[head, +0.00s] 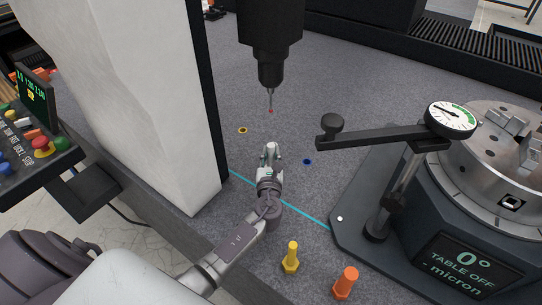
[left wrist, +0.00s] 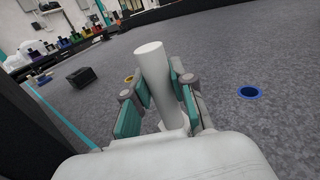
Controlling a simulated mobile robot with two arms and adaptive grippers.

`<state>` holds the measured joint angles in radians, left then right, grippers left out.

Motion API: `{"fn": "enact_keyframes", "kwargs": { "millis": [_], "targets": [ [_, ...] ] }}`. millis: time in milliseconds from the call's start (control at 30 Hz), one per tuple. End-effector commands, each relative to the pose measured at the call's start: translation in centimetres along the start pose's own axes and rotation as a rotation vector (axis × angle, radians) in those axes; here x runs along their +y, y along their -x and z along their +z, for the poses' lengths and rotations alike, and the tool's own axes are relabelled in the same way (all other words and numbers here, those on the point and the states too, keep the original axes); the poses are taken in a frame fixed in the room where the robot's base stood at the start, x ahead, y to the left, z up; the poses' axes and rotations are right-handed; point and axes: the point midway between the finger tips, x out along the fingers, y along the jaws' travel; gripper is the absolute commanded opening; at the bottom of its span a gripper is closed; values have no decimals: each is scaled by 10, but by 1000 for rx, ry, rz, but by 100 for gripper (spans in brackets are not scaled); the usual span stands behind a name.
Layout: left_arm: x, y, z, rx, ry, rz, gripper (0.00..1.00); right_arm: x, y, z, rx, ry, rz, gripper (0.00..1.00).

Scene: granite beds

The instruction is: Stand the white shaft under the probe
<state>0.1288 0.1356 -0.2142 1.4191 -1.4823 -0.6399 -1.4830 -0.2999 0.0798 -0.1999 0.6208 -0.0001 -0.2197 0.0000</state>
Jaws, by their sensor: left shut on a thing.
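The white shaft (left wrist: 154,80) stands between the teal pads of my left gripper (left wrist: 155,100) in the left wrist view, leaning a little in the picture, its lower end partly hidden. In the head view my left gripper (head: 270,154) is shut on it over the granite bed (head: 225,260), and the shaft is hard to make out. The probe (head: 270,98), with a small red tip, hangs from the dark spindle above and beyond the gripper in the picture. Whether the shaft touches the granite I cannot tell. My right gripper is not in view.
A yellow-rimmed hole (head: 243,130) and a blue-rimmed hole (head: 307,161) flank the gripper. A yellow shaft (head: 291,257) and an orange shaft (head: 346,283) stand in front. A white column (head: 155,90) rises left; a dial gauge (head: 451,118) and rotary table (head: 505,150) stand right.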

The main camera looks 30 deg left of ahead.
Motion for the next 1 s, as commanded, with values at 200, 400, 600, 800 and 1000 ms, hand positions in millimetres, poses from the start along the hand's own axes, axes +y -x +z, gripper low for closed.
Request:
{"fn": "enact_keyframes", "kwargs": {
  "millis": [200,400,600,800,1000],
  "targets": [
    [0,-1,3,-5,1,0,0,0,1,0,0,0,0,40],
    [0,0,-1,0,1,0,37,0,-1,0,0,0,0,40],
    [0,0,-1,0,0,0,49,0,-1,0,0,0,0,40],
    [0,0,2,0,1,0,49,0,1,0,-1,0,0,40],
    [0,26,0,2,2,-1,49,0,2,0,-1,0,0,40]
  ]
}}
